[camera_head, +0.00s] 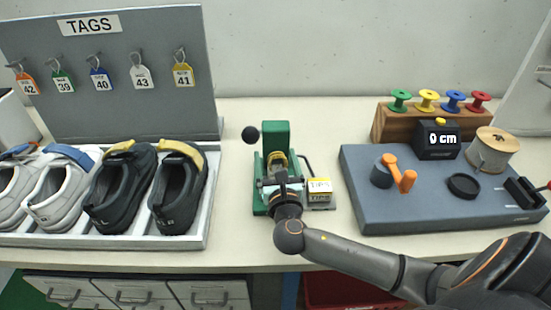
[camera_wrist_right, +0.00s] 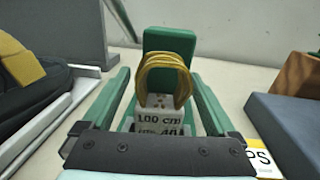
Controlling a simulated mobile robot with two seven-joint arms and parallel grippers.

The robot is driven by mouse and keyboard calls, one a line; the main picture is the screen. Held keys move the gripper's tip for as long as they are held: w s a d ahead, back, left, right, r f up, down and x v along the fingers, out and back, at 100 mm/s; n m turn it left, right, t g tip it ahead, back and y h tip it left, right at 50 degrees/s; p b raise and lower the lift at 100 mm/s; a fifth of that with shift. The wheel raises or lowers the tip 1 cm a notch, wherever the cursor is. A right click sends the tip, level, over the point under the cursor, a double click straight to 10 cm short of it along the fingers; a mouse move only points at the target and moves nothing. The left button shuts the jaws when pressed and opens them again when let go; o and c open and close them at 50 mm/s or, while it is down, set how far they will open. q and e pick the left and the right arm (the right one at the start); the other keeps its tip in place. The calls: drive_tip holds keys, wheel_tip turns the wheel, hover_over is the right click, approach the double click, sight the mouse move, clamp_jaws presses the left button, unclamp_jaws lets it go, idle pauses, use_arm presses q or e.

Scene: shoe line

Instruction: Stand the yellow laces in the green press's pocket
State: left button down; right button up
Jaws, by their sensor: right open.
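The yellow laces (camera_head: 281,160) are a coiled loop standing upright at the green press (camera_head: 276,135), just in front of its tall green block. They also show in the right wrist view (camera_wrist_right: 166,72), with a white block marked "100 cm" (camera_wrist_right: 160,119) at their foot. Their lower end is partly hidden, so I cannot tell how deep they sit in the pocket. My right gripper (camera_head: 281,181) is open over the front of the press, facing the laces, with a clear gap on both sides of them. My left gripper is not in view.
A tray (camera_head: 105,241) of shoes lies left. A blue-grey board (camera_head: 432,212) with a "0 cm" counter (camera_head: 437,138) lies right. A tag rack (camera_head: 110,75) stands behind the shoes.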

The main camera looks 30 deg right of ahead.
drive_tip(key=shift+s, duration=0.1)
drive_tip(key=shift+s+a, duration=0.2)
drive_tip(key=shift+s, duration=0.1)
drive_tip(key=p+v, duration=0.4)
drive_tip(key=v, duration=0.7)
drive_tip(key=shift+s+a, duration=0.1)
drive_tip(key=shift+s, duration=0.2)
